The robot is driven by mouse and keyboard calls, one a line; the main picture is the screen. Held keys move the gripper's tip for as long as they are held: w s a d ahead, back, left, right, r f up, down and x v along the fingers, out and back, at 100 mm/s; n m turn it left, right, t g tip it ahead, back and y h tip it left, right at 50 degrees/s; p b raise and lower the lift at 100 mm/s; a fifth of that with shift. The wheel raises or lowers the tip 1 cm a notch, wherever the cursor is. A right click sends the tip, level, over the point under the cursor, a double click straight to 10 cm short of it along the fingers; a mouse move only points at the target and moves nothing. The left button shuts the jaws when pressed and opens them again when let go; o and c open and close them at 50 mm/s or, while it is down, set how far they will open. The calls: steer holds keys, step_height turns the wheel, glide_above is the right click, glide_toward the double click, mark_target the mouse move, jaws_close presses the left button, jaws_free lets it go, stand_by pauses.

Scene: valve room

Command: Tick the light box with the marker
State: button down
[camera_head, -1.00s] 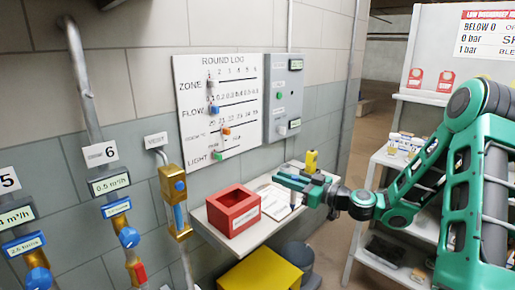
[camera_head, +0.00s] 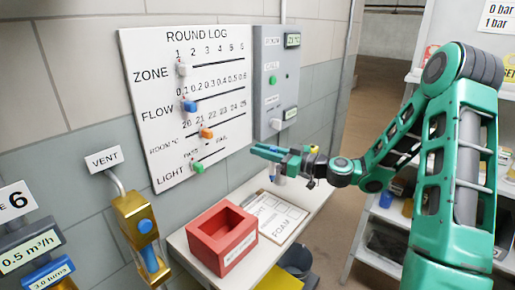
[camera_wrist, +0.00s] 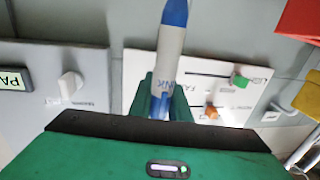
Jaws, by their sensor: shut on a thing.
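My gripper (camera_head: 268,153) is shut on a marker, above the back of the shelf and in front of the grey panel's lower edge. In the wrist view, the marker (camera_wrist: 171,45) is pale grey with a blue end and the letters NK showing, held between the green fingers (camera_wrist: 162,100). In the head view only a short part of it shows below the fingers. A white card (camera_head: 272,218) with printed boxes lies on the shelf below my gripper, apart from the marker. FOAM is readable on it; the other label is partly unreadable, and I see no clear tick.
A red open box (camera_head: 222,238) stands left of the card on the white shelf (camera_head: 300,232). The round log board (camera_head: 225,65) with sliders and the grey panel (camera_head: 272,100) are on the wall behind. A brass vent valve (camera_head: 140,235) is at left. A rack stands at right.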

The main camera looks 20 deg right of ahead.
step_height(320, 180, down, 8)
steer(key=shift+a+r, duration=0.15)
steer(key=shift+r, duration=0.05)
stand_by(0.6)
steer(key=shift+s+f, duration=0.1)
steer(key=shift+f, duration=0.45)
stand_by(1.3)
steer(key=shift+s+d, duration=0.1)
steer(key=shift+d, duration=0.5)
steer(key=shift+w+a+f, duration=0.1)
steer(key=shift+w+a, duration=0.05)
steer(key=shift+a, duration=0.45)
steer(key=shift+w+a, duration=0.1)
steer(key=shift+a, duration=0.5)
steer(key=shift+d, duration=0.1)
steer(key=shift+d, duration=0.25)
steer(key=shift+d, duration=0.35)
steer(key=shift+d, duration=0.15)
